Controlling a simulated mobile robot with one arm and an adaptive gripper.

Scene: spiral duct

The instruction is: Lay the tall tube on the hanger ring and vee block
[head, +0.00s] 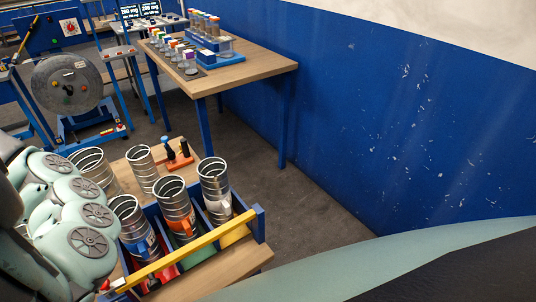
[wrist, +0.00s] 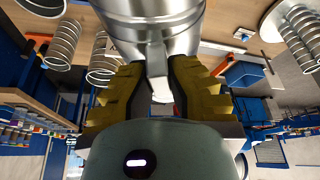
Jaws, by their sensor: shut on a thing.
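In the wrist view my gripper (wrist: 160,84) is shut on a flat metal tab of a shiny metal tube (wrist: 152,22). Only the near part of this tube shows. In the head view my arm covers the left side, and the gripper cannot be made out. Several spiral metal tubes stand on the near bench: a wide one (head: 91,166) beside my arm, a narrower one (head: 143,170), and three in a blue rack, with blue (head: 130,222), orange (head: 175,205) and pale (head: 214,182) markings. I cannot identify the hanger ring or the vee block for certain.
The blue rack has a yellow front bar (head: 185,250). An orange stand with dark and blue pegs (head: 179,158) is behind it. A far table (head: 245,72) carries racks and small vessels. A blue wall (head: 400,110) bounds the right; floor (head: 295,205) between is clear.

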